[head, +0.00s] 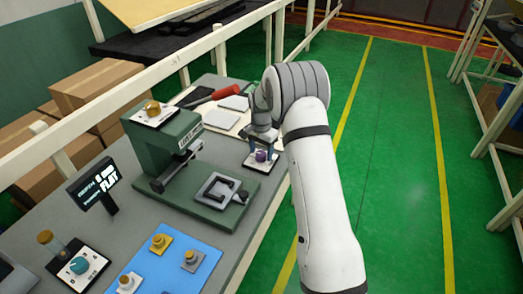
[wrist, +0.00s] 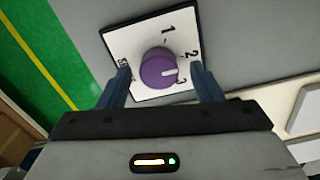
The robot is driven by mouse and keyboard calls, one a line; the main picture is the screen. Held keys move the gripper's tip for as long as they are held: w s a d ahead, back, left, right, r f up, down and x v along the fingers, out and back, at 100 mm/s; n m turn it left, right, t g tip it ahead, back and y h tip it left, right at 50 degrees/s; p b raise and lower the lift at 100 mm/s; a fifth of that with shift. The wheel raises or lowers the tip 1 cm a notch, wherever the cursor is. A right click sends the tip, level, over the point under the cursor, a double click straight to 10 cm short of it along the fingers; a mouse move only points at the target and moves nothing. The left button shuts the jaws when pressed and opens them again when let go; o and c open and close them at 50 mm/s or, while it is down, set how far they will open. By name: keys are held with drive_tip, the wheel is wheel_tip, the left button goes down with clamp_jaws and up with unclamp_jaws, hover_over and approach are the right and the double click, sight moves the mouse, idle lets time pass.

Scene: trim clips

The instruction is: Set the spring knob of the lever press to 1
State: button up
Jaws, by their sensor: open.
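The purple knob (wrist: 158,70) sits on a white square plate (wrist: 120,42) marked 1, 2 and 3, with a blurred label along its left edge. The knob's white pointer line faces right in the wrist view, close to the 3. The knob also shows in the head view (head: 260,156), beside the green lever press (head: 165,143). My gripper (wrist: 163,82) is open, with one blue finger on each side of the knob. I cannot tell whether the fingers touch it. In the head view my gripper (head: 260,146) reaches down over the knob's plate.
A gold knob (head: 152,108) tops the press. A display (head: 93,186) reading FLAT, a teal knob (head: 79,265) and a blue mat (head: 180,283) with small gold and grey parts stand nearer. A red-handled tool (head: 224,93) lies behind. Green floor is clear at right.

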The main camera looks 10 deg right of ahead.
drive_tip(key=shift+f, duration=0.35)
drive_tip(key=c, duration=1)
